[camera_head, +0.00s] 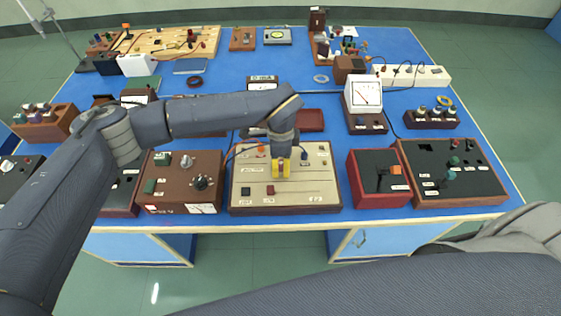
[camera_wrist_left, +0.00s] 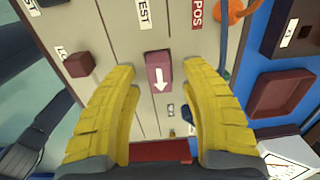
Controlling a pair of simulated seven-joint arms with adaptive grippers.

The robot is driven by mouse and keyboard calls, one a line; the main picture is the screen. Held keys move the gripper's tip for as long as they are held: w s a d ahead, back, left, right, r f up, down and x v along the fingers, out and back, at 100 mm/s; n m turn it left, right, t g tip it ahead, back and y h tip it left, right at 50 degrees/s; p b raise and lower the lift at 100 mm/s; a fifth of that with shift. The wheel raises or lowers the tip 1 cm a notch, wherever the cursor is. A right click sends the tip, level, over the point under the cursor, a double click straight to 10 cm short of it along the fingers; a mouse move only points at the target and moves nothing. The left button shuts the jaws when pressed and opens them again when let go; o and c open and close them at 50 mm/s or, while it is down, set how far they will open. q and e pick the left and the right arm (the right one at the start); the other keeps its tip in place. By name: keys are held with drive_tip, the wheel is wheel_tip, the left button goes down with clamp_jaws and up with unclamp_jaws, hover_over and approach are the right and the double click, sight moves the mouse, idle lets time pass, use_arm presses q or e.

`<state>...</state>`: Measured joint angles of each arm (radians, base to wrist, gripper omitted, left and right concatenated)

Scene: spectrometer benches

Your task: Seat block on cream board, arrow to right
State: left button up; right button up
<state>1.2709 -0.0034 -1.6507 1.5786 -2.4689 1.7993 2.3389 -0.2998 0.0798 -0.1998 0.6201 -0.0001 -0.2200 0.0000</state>
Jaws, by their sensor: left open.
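The cream board (camera_head: 300,196) lies at the front middle of the blue table in the head view; its labelled surface fills the middle of the left wrist view (camera_wrist_left: 115,45). My left gripper (camera_head: 281,172), with yellow fingers, points down over the board's middle. In the left wrist view the fingers are open, and a mauve block (camera_wrist_left: 158,72) with a white arrow shows between their tips, with gaps both sides. The arrow points down in that view, toward the red box. The block is mostly hidden in the head view. I cannot tell whether it is fully seated.
A small brown-red cube (camera_wrist_left: 78,64) stands on the board near its front edge. A red box (camera_head: 367,190) stands right of the board and a brown control box (camera_head: 180,172) left of it. An analog meter (camera_head: 363,93) stands behind, to the right. My right gripper is not visible.

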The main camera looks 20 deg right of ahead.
use_arm(q)
wheel_tip(320, 180, up, 12)
drive_tip(key=shift+s, duration=0.25)
idle(0.5)
idle(0.3)
